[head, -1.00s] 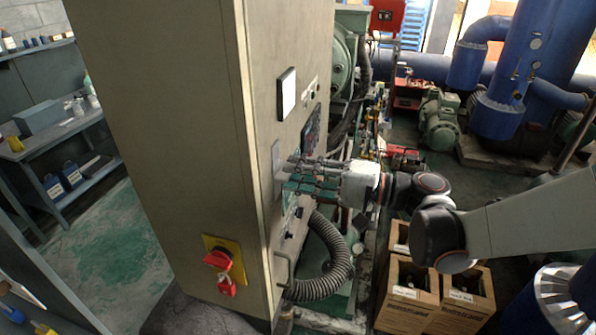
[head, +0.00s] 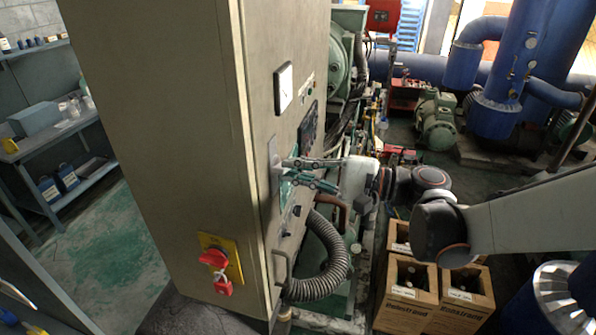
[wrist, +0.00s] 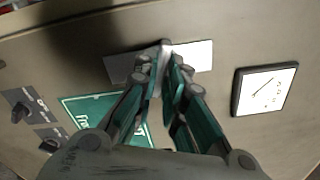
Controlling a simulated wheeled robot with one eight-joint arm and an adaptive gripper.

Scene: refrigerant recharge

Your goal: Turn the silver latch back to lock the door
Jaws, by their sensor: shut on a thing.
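The silver latch is on the beige cabinet door (head: 262,80). In the wrist view its light plate (wrist: 192,55) lies flat on the panel, and the small latch (wrist: 165,48) stands between my fingertips. My gripper (head: 280,168) reaches the plate from the right in the head view, and its fingertips (wrist: 165,62) are shut on the latch in the wrist view. The fingers hide most of the latch. The plate also shows edge-on in the head view (head: 273,165). The door looks flush with the cabinet.
A dial gauge (head: 284,88) sits above the latch. A red rotary switch on a yellow plate (head: 232,262) is low on the cabinet's left face. A ribbed grey hose (head: 330,258) curves below my gripper. Cardboard boxes (head: 408,284) stand on the floor below my arm.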

